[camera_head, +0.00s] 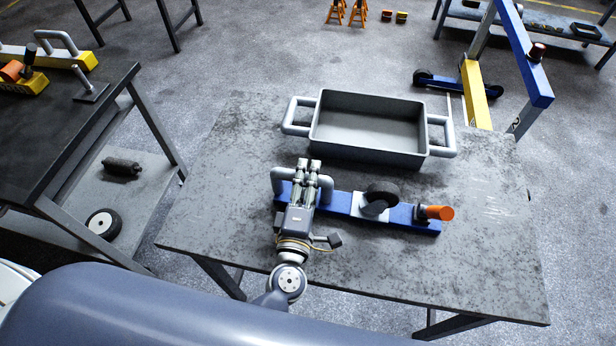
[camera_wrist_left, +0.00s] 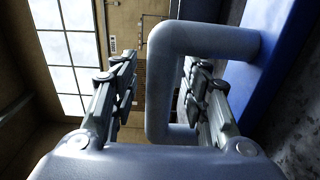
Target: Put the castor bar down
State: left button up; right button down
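The castor bar (camera_head: 340,204) is a blue bar with a grey loop handle at its left end, a black wheel (camera_head: 383,192) near its middle and an orange part (camera_head: 440,213) at its right end. It appears to lie flat on the table. My left gripper (camera_head: 309,166) is over the handle end and hides part of it. In the left wrist view, the handle (camera_wrist_left: 160,85) runs between the two spread fingers (camera_wrist_left: 160,90). One finger is inside the loop, the other outside with a visible gap. The blue bar (camera_wrist_left: 282,65) is at the right there. My right gripper is not in view.
A grey tray (camera_head: 370,158) with side handles stands behind the bar on the grey table (camera_head: 235,170). The table is clear at the front right. A dark workbench (camera_head: 60,125) stands at the left. A blue and yellow frame (camera_head: 478,95) stands behind the table.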

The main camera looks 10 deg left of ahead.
pick_arm(q)
jog(key=shift+r, duration=0.1)
jog(key=s+b, duration=0.1)
jog(key=s, duration=0.6)
jog(key=s+b, duration=0.1)
jog(key=s, duration=0.2)
jog(key=shift+s+d+b, duration=0.25)
jog(key=shift+s+b, duration=0.05)
jog(key=shift+s, duration=0.1)
jog(key=shift+s+r, duration=0.1)
jog(key=shift+s, duration=0.5)
jog(key=shift+o, duration=0.4)
